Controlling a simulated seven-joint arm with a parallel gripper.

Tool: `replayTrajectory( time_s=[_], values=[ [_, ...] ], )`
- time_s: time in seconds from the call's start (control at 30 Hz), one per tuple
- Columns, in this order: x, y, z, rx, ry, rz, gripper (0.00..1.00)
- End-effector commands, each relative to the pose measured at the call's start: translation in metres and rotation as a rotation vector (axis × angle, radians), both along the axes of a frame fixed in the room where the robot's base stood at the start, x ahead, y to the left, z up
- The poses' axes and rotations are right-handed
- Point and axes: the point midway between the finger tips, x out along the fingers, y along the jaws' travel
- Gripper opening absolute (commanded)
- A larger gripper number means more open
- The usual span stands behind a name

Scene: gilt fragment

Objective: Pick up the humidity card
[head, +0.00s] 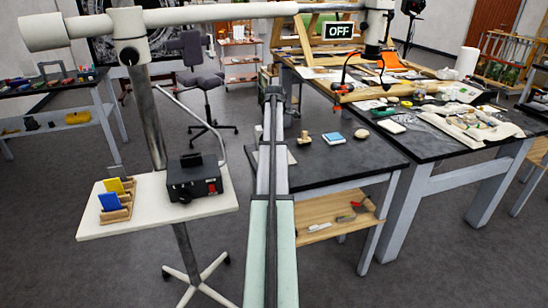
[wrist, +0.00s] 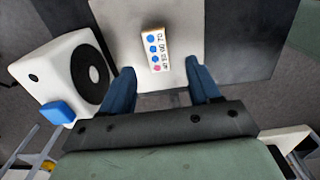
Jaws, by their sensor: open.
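The humidity card (wrist: 156,50) is a small white strip with several blue dots, one pink dot and printed numbers. In the wrist view it lies on a light grey sheet (wrist: 118,25), ahead of and between my fingers. My gripper (wrist: 159,67) is open, with its two dark blue fingers spread to either side of the card's near end and nothing held. How high the fingers are above the card is hard to tell. In the head view my gripper (head: 274,92) is over the dark table, and the card cannot be made out there.
In the wrist view a white block with a black disc (wrist: 90,75) stands close left of my fingers, beside a blue block (wrist: 57,112). In the head view a wooden piece (head: 304,138), a blue-topped block (head: 334,138) and a round beige object (head: 361,133) sit on the dark table (head: 340,165).

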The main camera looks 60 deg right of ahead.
Motion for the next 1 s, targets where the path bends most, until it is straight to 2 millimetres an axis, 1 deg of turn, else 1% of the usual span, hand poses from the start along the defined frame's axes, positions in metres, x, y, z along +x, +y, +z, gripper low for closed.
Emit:
replayTrajectory(
  time_s=[0.17,0.4,0.5,0.6,0.77,1.0],
  values=[
    [0.002,0.000,-0.010,0.001,0.001,0.000,0.62],
    [0.006,0.001,-0.040,0.002,0.001,0.000,0.62],
    [0.006,0.001,-0.049,0.000,0.000,0.000,0.62],
    [0.006,0.000,-0.052,0.000,0.000,0.000,0.62],
    [0.006,0.000,-0.052,0.000,0.000,0.000,0.62],
    [0.006,0.000,-0.052,0.000,0.000,0.000,0.39]
  ],
)
